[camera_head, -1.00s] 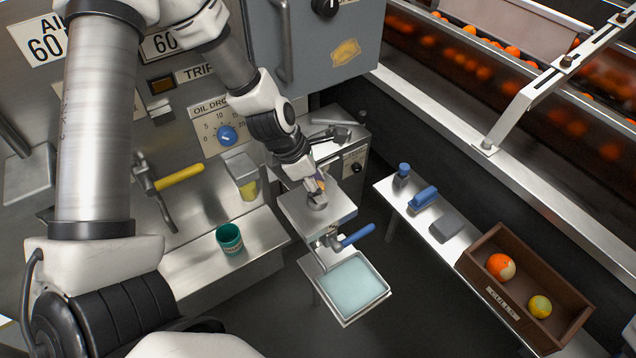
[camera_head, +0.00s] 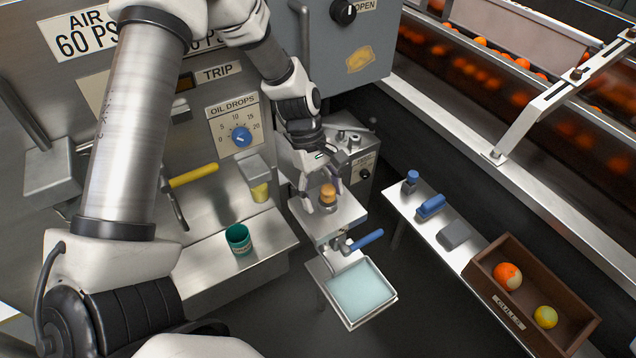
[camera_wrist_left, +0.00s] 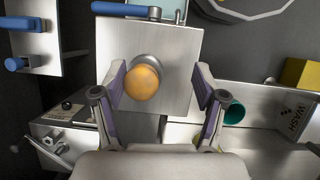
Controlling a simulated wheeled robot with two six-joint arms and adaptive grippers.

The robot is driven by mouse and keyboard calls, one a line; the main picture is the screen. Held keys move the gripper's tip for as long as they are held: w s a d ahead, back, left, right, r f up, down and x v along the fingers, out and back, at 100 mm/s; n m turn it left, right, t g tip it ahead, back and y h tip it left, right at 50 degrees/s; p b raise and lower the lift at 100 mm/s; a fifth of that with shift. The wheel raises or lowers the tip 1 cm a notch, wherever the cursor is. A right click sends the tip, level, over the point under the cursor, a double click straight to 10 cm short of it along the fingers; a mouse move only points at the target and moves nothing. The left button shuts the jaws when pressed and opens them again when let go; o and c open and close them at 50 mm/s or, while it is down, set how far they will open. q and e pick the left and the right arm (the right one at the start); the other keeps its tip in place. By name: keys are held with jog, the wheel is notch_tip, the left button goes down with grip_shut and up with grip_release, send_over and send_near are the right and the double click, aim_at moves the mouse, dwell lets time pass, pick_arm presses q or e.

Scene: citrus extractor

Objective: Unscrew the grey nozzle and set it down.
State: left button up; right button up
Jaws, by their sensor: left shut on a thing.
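A grey round piece (camera_head: 326,207), seemingly the nozzle, stands on the square metal plate (camera_head: 350,212) with an orange rounded top (camera_head: 328,191) over it. In the left wrist view the orange top (camera_wrist_left: 142,83) hides much of the grey piece (camera_wrist_left: 150,60). My left gripper (camera_head: 328,195) is above the plate, its fingers on either side of the orange top. In the left wrist view its fingers (camera_wrist_left: 160,85) stand wide apart. The left finger is close to the orange top; a clear gap shows at the right one. My right gripper is not in view.
A blue-handled valve (camera_head: 367,239) is under the plate, above a tray of pale liquid (camera_head: 362,290). A green cup (camera_head: 238,240) stands on the left shelf. A right-hand shelf (camera_head: 402,196) holds several small items, beside a brown crate (camera_head: 552,318) with two fruits.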

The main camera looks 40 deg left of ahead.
pick_arm(q)
jog(key=w+n, duration=0.1)
jog(key=w+n+t, duration=0.1)
jog(key=n, duration=0.1)
jog(key=shift+d+r, duration=0.15)
jog(key=shift+r, duration=0.1)
jog(key=c, duration=0.6)
jog(key=n, duration=0.1)
jog(key=n+t, duration=0.1)
jog(key=n, duration=0.1)
jog(key=shift+w+d+f, duration=0.1)
jog(key=shift+w+d, duration=0.05)
jog(key=shift+w, duration=0.15)
jog(key=n+t, duration=0.1)
jog(key=n, duration=0.1)
jog(key=n+t, duration=0.1)
jog(key=n, duration=0.1)
jog(key=shift+s+y, duration=0.15)
jog(key=shift+y, duration=0.15)
jog(key=shift+c, duration=0.6)
jog(key=shift+n+t, duration=0.3)
jog(key=shift+n, duration=0.7)
jog(key=o, duration=0.6)
jog(key=shift+s+f, duration=0.1)
jog(key=shift+a+f, duration=0.1)
jog(key=shift+a, duration=0.1)
